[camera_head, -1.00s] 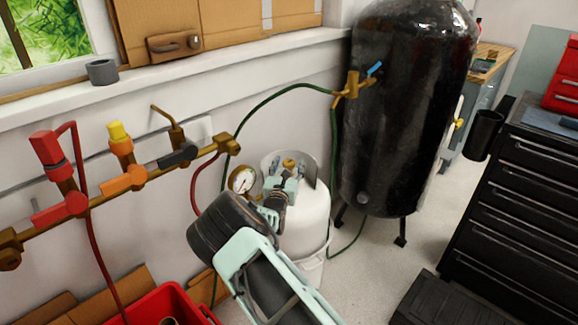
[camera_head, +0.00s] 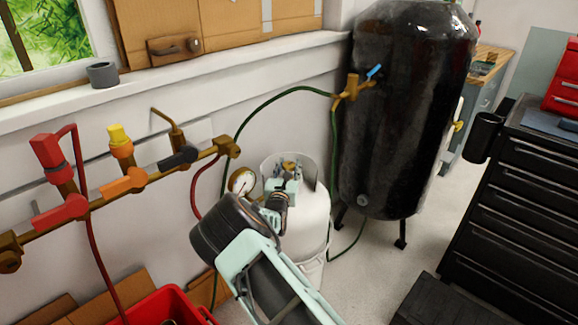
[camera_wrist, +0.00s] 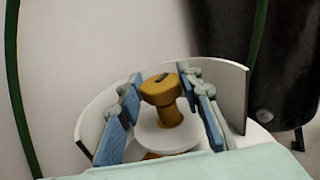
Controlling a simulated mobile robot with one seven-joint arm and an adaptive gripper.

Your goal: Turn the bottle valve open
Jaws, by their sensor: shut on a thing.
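The white gas bottle (camera_head: 311,222) stands on the floor against the wall, with a curved collar (camera_wrist: 232,88) around its top. The brass bottle valve (camera_wrist: 160,90) sticks up inside the collar. My gripper (camera_wrist: 162,100) is shut on the valve, with one blue-padded finger on each side of its knob. In the head view my gripper (camera_head: 289,170) is over the bottle's top, and the valve is mostly hidden by the fingers there.
A round pressure gauge (camera_head: 241,181) is just left of the bottle, partly behind my arm. A brass pipe with coloured valves (camera_head: 122,183) runs along the wall. A black tank (camera_head: 405,115) stands to the right. A green hose (camera_head: 270,103) arches behind the bottle. A black drawer cabinet (camera_head: 520,190) is at right.

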